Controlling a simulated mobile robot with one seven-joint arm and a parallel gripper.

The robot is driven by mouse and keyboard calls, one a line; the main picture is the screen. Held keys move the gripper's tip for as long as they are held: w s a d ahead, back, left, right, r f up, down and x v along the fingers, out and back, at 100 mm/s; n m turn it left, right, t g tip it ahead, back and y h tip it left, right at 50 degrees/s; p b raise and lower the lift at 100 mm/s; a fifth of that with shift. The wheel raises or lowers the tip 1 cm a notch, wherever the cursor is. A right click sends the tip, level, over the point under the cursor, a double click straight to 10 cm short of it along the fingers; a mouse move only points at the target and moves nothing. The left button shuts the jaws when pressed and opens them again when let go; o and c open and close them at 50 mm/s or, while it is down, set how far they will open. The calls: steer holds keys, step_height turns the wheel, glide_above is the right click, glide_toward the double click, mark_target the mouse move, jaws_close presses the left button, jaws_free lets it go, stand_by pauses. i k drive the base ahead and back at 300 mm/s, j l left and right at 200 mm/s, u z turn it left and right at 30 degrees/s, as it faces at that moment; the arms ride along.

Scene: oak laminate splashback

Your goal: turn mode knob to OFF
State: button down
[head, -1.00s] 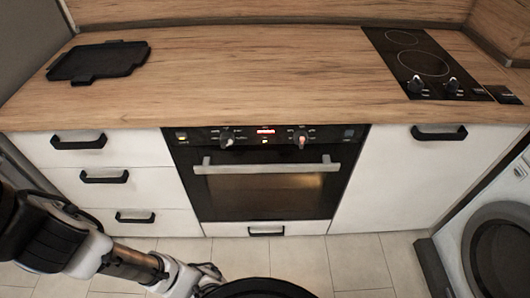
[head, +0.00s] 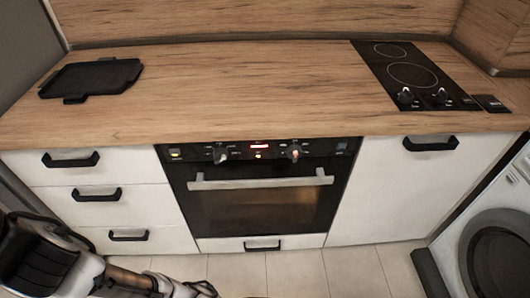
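The built-in oven (head: 255,205) has a black control panel (head: 190,153) along its top, below the worktop edge. The panel carries a left knob (head: 220,154) and a right knob (head: 295,153), with a small lit red display (head: 259,147) between them. The labels are too small to read, so I cannot tell which is the mode knob or where it points. The right knob has a reddish spot on it. My arm is at the bottom left, well short of the panel. My gripper's fingers cannot be made out; the arm's far end runs to the bottom edge.
The oven handle (head: 262,182) juts out below the knobs. A hob (head: 410,75) with two knobs of its own is at the back right of the worktop (head: 230,90). A black tray (head: 90,78) lies at the left. A washing machine (head: 500,235) stands right. The floor before the oven looks clear.

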mark_target(220, 155)
steer(key=l+u, duration=0.35)
steer(key=k+l+u, duration=0.1)
steer(key=u, duration=0.25)
steer(key=k+l+u, duration=0.2)
steer(key=u, duration=0.15)
